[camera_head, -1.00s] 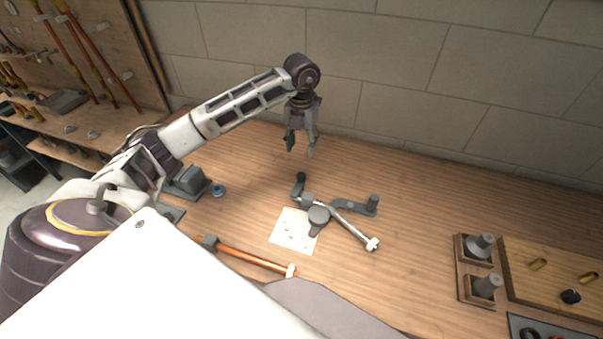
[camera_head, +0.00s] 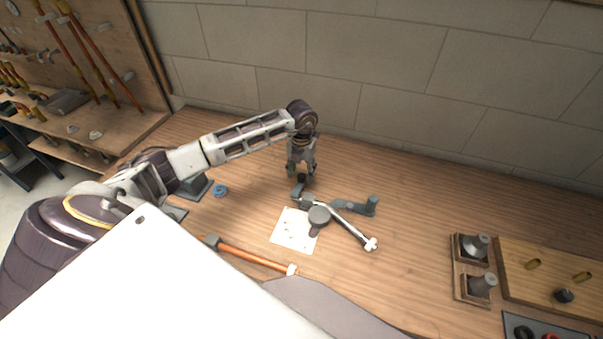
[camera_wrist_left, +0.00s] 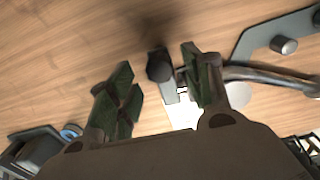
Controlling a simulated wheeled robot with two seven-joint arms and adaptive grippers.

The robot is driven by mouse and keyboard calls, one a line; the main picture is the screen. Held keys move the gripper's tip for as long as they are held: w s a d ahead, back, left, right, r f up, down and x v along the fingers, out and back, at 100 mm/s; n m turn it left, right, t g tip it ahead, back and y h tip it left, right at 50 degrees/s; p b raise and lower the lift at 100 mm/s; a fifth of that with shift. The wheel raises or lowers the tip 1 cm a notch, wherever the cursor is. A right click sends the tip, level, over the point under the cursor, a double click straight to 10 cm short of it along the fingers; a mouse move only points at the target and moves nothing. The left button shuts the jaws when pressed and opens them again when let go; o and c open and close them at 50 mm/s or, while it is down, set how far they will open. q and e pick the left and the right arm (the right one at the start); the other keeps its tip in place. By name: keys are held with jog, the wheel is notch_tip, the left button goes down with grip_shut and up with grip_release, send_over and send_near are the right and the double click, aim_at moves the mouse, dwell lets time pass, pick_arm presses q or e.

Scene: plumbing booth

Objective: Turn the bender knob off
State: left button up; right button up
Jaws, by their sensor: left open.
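The pipe bender (camera_head: 318,214) lies on the wooden workbench, grey with a round hub and a metal pipe through it. Its dark knob (camera_head: 301,179) is at the back end of the bender, just under my left gripper (camera_head: 301,171). In the left wrist view, the dark knob (camera_wrist_left: 160,66) shows in the gap between the two open green-padded fingers of the left gripper (camera_wrist_left: 157,75), closer to the right finger. The frames do not show clearly whether a finger touches it. My right gripper is out of view.
A white paper sheet (camera_head: 291,231) lies beside the bender. A copper pipe (camera_head: 252,257) lies in front. A small blue ring (camera_head: 220,190) is at left. A wooden holder with grey cones (camera_head: 472,268) stands at right. The back wall is behind the bench.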

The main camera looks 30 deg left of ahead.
pick_arm(q)
jog(key=shift+f, duration=0.9)
grip_shut()
